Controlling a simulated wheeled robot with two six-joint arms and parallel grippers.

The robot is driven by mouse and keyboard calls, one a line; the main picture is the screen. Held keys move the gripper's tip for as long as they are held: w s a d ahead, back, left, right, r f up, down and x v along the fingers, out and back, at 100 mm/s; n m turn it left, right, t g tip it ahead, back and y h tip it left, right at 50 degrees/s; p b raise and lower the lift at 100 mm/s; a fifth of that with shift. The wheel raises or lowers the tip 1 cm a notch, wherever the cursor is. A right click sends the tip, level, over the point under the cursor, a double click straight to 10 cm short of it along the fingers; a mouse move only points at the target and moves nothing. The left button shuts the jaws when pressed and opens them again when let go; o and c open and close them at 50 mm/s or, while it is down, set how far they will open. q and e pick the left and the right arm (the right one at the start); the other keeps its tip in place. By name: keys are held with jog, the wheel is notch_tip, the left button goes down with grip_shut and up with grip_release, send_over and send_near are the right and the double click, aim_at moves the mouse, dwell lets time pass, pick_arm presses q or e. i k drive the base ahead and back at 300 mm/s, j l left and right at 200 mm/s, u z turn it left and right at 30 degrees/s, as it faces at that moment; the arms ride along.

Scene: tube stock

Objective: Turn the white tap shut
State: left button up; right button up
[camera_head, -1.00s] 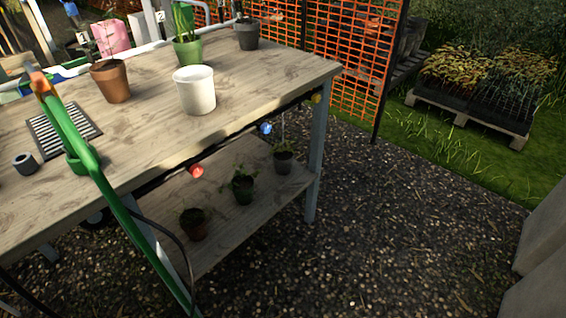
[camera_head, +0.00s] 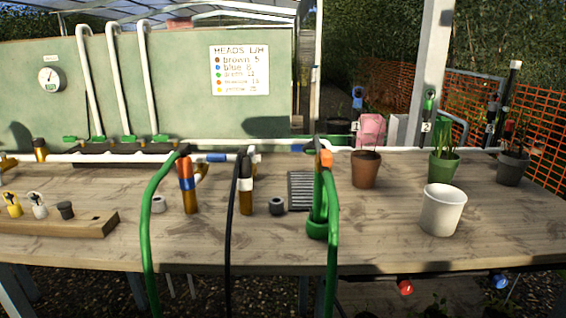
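No part clearly reads as the white tap. A white pipe (camera_head: 100,157) runs along the back of the bench, with a blue part (camera_head: 215,157) on it. A small white piece (camera_head: 252,151) stands on this pipe, behind a brown fitting with a black and white band (camera_head: 246,190); whether it is a tap handle I cannot tell. Several green valve-like parts (camera_head: 128,139) sit at the feet of white upright pipes. A small white piece (camera_head: 38,207) stands in a wooden block at the left. Neither of my grippers is in view.
Green hoses (camera_head: 145,230) and a black hose hang over the front edge. A green holder (camera_head: 317,228), a white pot (camera_head: 442,210) and a terracotta pot (camera_head: 365,170) stand on the wooden bench (camera_head: 400,245). A sign (camera_head: 240,70) hangs on the green board.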

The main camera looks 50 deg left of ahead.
aim_at(251, 151)
jog(key=u, duration=1.7)
